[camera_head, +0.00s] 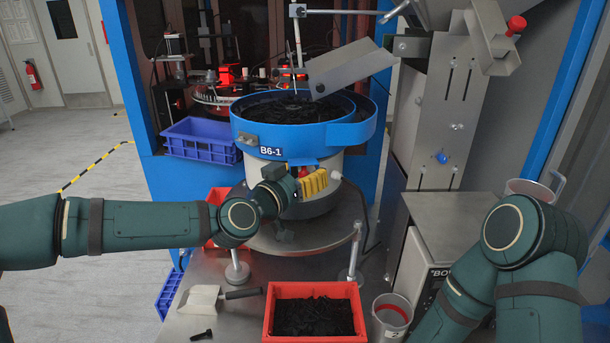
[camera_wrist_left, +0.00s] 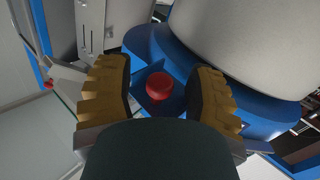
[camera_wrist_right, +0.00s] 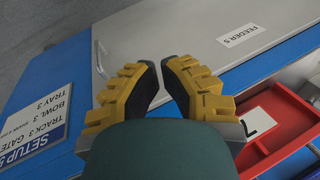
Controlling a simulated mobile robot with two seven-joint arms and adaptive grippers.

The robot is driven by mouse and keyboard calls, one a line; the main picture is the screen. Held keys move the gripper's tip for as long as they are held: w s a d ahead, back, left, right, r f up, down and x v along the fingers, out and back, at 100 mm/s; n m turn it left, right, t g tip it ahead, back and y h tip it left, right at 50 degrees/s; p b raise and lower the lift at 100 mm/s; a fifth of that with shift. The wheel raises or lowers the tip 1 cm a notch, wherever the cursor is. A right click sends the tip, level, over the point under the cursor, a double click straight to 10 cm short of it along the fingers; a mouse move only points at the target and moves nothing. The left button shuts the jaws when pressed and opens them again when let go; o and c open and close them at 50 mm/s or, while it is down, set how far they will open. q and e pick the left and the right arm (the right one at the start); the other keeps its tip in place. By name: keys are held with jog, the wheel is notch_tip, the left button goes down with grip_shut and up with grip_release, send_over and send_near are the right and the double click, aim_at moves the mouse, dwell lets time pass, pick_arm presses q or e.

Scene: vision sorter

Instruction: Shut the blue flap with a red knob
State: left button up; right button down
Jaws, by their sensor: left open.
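The red knob (camera_head: 303,171) shows small under the front of the blue bowl rim, just above my left gripper. My left gripper (camera_head: 313,184) is open, with its yellow fingers in front of the feeder's pale body. In the left wrist view the red knob (camera_wrist_left: 159,86) lies between the spread fingers, with space on both sides. The blue flap (camera_wrist_left: 175,101) is the small plate around the knob, partly hidden by the fingers. I cannot tell how far it stands open. My right gripper (camera_wrist_right: 164,75) has a narrow gap between its fingers and holds nothing.
The blue bowl (camera_head: 285,137) marked B6-1 is above the left gripper. A red bin of dark parts (camera_head: 313,288), a scoop (camera_head: 203,298) and a cup (camera_head: 392,315) stand on the metal table. A blue crate (camera_head: 200,140) is behind my left arm. A red drawer (camera_wrist_right: 285,125) stands open near the right gripper.

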aim_at(305, 162)
pick_arm(q)
grip_shut()
